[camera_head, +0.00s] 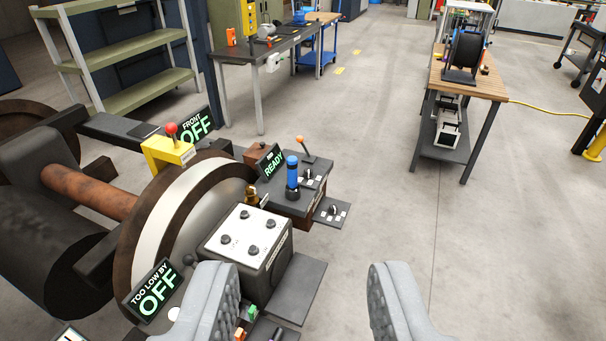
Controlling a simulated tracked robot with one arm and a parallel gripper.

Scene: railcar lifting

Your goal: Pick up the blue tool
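A blue cylindrical tool (292,172) with a dark lower end stands upright on a dark control bench (270,195), left of the middle of the view. My gripper (302,272) is open, with its two grey fingers wide apart at the bottom of the picture. Nothing shows held between the fingers. The tool appears ahead of the fingertips and apart from them. I cannot tell whether the tool is set into a hole or just stands on the surface.
A grey box with a white knobbed top (248,232) stands in front of the tool. A lever with an orange ball (301,140) and a "READY" sign (270,161) are close behind it. A large wheel (190,215) is at left. The floor at right is free up to a wooden-topped table (462,85).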

